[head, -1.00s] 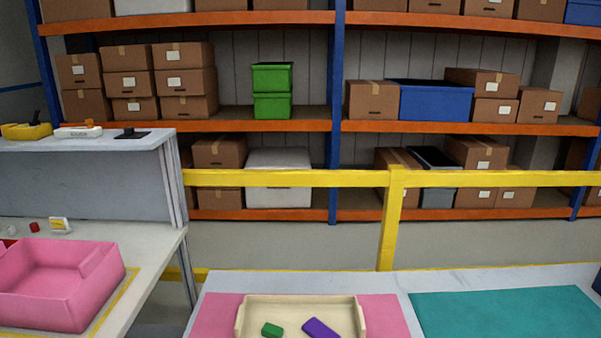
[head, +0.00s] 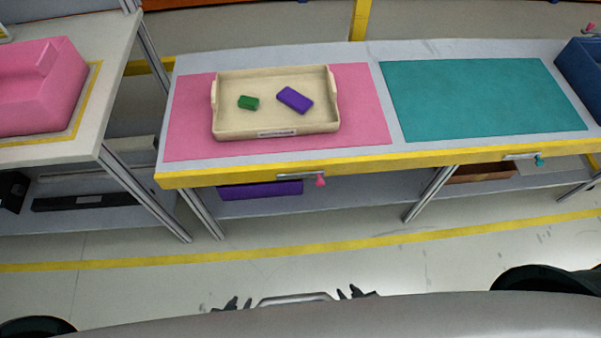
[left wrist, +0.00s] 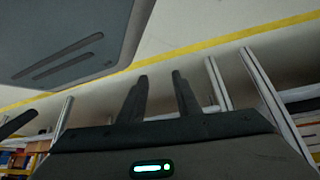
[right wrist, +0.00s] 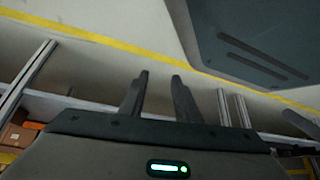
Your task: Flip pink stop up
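The pink stop (head: 320,181) is a small pink knob at the right end of a metal bar on the table's yellow front edge, below the pink mat. The knob sits slightly below the bar, pointing downward. My left gripper (head: 238,303) and right gripper (head: 352,292) show at the bottom of the head view, low in front of my body and well apart from the stop. In the left wrist view the left gripper's fingers (left wrist: 160,95) are spread with nothing between. In the right wrist view the right gripper's fingers (right wrist: 158,95) are also spread and empty.
A cream tray (head: 222,127) with a green block (head: 248,102) and purple block (head: 295,100) stands on the pink mat (head: 365,110). Right are a teal mat (head: 480,95), teal stop (head: 539,160) and blue bin (head: 580,70). A pink bin (head: 40,90) stands left. The floor ahead is clear.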

